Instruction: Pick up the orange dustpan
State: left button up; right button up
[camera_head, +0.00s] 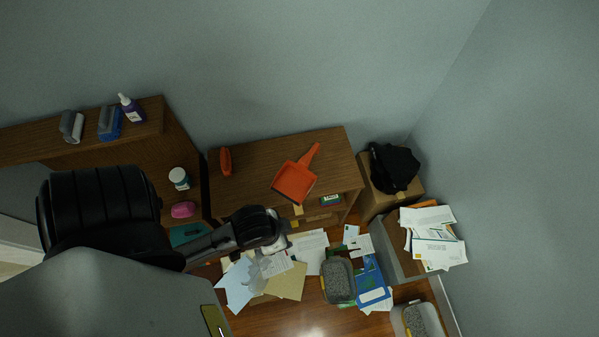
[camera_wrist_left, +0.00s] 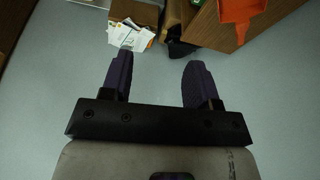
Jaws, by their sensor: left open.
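The orange dustpan (camera_head: 294,183) lies on top of a wooden desk (camera_head: 250,185), its handle pointing up and to the right. In the left wrist view part of the dustpan (camera_wrist_left: 240,10) shows at the upper right, cut off by the frame edge. My left gripper (camera_wrist_left: 157,72) is open, with nothing between its two dark fingers, and is apart from the dustpan. In the head view my left arm reaches in from the left and ends in front of the desk, below the dustpan in the picture; its fingers are not clear there. My right gripper is not in view.
A red-orange object (camera_head: 225,161) stands on the desk's left end. Boxes with a black bag (camera_head: 394,165) and papers (camera_head: 432,237) stand at the right. Papers and grey bins (camera_head: 338,280) cover the floor in front.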

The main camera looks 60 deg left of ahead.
pick_arm(q)
jog(key=shift+o, duration=0.6)
jog(key=shift+a, duration=0.15)
jog(key=shift+f, duration=0.1)
